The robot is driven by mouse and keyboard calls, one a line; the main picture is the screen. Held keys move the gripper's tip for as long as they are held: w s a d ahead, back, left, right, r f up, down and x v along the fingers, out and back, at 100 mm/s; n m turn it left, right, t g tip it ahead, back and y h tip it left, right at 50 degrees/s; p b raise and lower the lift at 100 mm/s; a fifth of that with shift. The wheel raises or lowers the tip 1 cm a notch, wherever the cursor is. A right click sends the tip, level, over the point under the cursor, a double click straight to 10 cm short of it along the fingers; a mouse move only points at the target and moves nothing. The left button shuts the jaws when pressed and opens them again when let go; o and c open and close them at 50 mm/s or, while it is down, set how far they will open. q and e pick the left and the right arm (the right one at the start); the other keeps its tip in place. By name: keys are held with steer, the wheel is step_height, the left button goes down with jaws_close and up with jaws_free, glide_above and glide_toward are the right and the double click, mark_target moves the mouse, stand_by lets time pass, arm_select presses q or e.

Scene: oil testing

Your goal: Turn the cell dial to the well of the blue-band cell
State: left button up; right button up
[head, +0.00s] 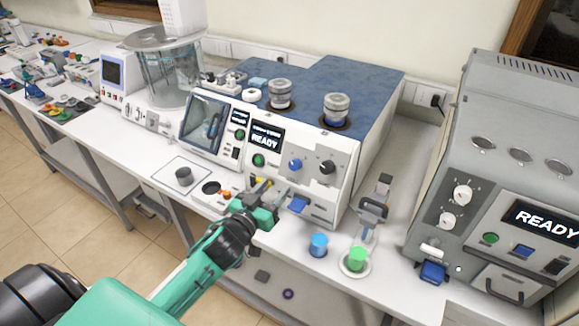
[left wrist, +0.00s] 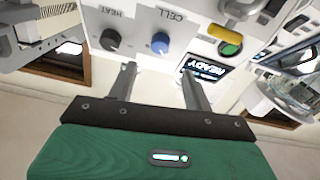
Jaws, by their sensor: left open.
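The blue cell dial (head: 295,165) is on the front panel of the white machine, beside a black heat dial (head: 327,167). In the left wrist view, the cell dial (left wrist: 160,43) shows beyond the fingertips, roughly between them. My left gripper (head: 264,188) is open and empty, in front of the panel and apart from the dial; its fingers (left wrist: 158,72) also show in the left wrist view. Two metal cells, one left (head: 281,95) and one right (head: 336,108), stand on the machine's blue top. My right gripper is not in view.
A blue cup (head: 318,245) and a green cup (head: 356,259) stand on the bench right of my left gripper, near a grey handled object (head: 374,207). A grey machine (head: 480,185) stands at the right. A small grey cup (head: 184,177) sits left.

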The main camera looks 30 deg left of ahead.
mark_target(293, 166)
arm_select(q)
steer(key=w+p, duration=0.1)
steer(key=w, duration=0.2)
steer(key=w+p, duration=0.1)
steer(key=w, duration=0.4)
steer(key=shift+w+d+p, duration=0.35)
steer(key=shift+w+p, duration=0.05)
steer(key=c, duration=1)
steer(key=shift+o, duration=0.2)
